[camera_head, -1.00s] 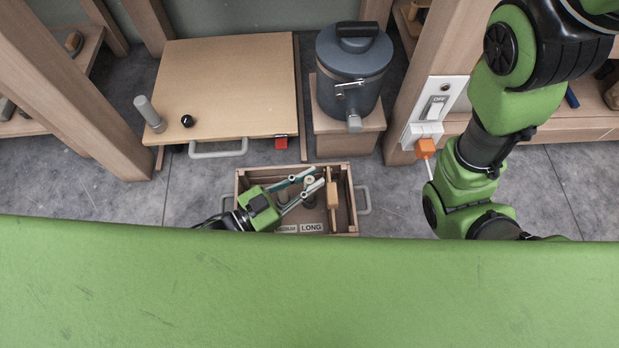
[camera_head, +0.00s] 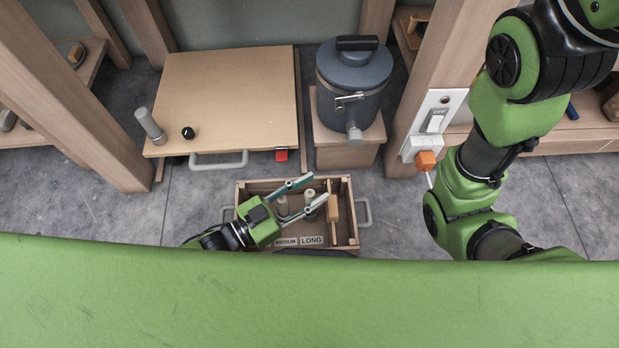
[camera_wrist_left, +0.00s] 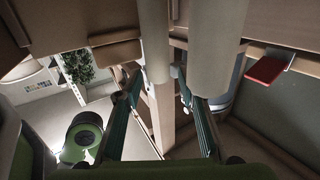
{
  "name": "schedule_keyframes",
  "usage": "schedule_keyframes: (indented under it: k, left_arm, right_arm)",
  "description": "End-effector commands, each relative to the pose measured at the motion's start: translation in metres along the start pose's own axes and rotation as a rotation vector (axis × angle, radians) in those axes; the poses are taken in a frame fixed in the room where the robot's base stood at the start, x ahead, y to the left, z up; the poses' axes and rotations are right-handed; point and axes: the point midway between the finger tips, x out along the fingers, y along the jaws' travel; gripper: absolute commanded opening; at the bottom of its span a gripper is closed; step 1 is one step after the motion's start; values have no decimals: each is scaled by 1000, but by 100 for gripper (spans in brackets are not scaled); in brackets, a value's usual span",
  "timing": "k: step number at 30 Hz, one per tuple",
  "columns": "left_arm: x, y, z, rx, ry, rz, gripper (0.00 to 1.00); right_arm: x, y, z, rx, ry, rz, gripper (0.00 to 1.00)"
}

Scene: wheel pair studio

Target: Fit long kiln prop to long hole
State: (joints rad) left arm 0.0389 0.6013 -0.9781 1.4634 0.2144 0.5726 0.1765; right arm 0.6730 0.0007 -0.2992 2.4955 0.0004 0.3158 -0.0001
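My left gripper (camera_head: 319,188) is over the wooden box (camera_head: 354,229), with its two fingers spread apart. A pale upright prop (camera_head: 309,194) stands in the box between the fingers, on the side of the LONG label (camera_head: 312,240). In the left wrist view two pale cylinders (camera_wrist_left: 155,40) loom large, one between the fingers and one in front of the right finger. I cannot tell whether a finger touches either. The holes and the props' lower ends are hidden. My right gripper is out of view.
A wooden bar (camera_head: 332,208) stands at the box's right side. Behind the box are a board (camera_head: 230,90) with a grey handle, and a grey lidded pot (camera_head: 353,75) on a stand. A switch panel (camera_head: 435,115) is at right. Grey floor lies free on either side.

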Motion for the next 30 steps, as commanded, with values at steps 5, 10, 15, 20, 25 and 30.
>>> schedule_keyframes:
  k: [5, 10, 15, 20, 25, 30]
  left_arm:
    - [-1, 0, -29, 0, 1, 1, 36]
    - [-1, 0, -57, 0, 2, 0, 36]
    - [0, 0, -76, -1, 0, -1, 36]
    - [-1, -1, -84, 0, -1, -1, 36]
    - [0, -1, -85, 0, -1, -1, 36]
    - [0, -1, -85, 0, -1, -1, 36]
  right_arm:
    - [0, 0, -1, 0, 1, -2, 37]
    - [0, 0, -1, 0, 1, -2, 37]
    - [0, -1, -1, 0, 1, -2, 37]
    - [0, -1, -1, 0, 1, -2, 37]
    - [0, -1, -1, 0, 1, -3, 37]
    - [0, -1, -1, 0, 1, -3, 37]
